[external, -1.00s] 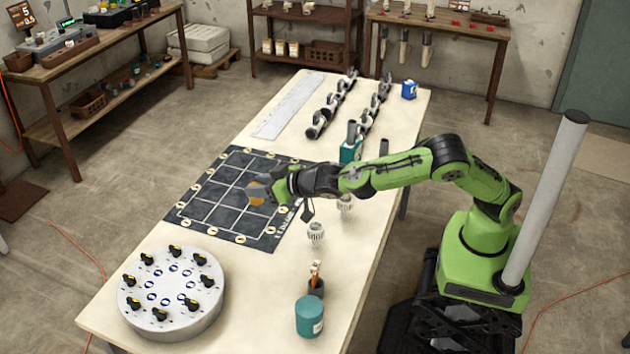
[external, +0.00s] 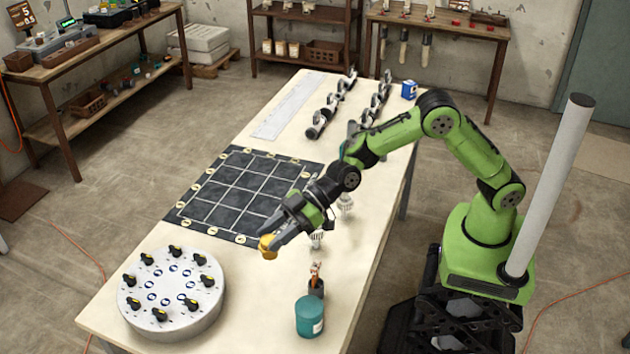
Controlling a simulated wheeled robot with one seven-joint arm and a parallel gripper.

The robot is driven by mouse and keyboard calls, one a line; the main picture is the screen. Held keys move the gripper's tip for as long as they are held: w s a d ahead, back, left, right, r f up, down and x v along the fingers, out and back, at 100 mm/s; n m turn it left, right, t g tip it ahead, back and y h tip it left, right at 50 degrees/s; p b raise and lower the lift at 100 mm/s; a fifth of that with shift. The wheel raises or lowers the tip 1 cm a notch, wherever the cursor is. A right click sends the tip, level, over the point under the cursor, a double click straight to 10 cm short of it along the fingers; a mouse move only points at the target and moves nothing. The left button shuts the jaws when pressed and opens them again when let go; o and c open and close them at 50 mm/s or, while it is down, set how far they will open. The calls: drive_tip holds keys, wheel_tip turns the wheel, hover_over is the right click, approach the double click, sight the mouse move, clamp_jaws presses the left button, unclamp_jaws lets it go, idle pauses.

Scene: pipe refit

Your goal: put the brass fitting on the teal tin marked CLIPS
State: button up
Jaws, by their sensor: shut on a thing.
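My gripper (external: 278,237) is shut on the brass fitting (external: 268,246), a small yellow-gold piece at its fingertips. It holds the fitting above the pale table, between the grid mat and the front teal tin. That teal tin (external: 310,318) is round and stands upright near the table's front right edge. It has a pale label on its right side, too small to read, and its top looks clear. A second teal container stands further back, now almost wholly hidden behind my arm. I cannot tell from lettering which one is marked CLIPS.
A dark cup (external: 316,288) with upright tools stands just behind the front tin. A whitish ribbed part (external: 317,240) stands close beside my gripper. A round grey turntable with black knobs (external: 171,298) is at front left. The black grid mat (external: 205,195) is empty.

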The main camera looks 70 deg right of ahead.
drive_tip(key=s+a+r+n+g+y+p, duration=0.1)
drive_tip(key=s+a+r+n+g, duration=0.15)
drive_tip(key=s, duration=0.25)
drive_tip(key=s+a+r+n+g+y+p, duration=0.1)
drive_tip(key=s+a+r+n+g, duration=0.1)
drive_tip(key=s+r+n+g, duration=0.3)
drive_tip(key=m+t+b, duration=0.1)
drive_tip(key=m+b, duration=0.1)
hover_over(312, 302)
drive_tip(key=shift+n, duration=0.25)
wheel_tip(312, 302, down, 16)
drive_tip(key=shift+r, duration=0.15)
drive_tip(key=o, duration=1.1)
drive_tip(key=v, duration=1.2)
drive_tip(key=shift+d, duration=0.15)
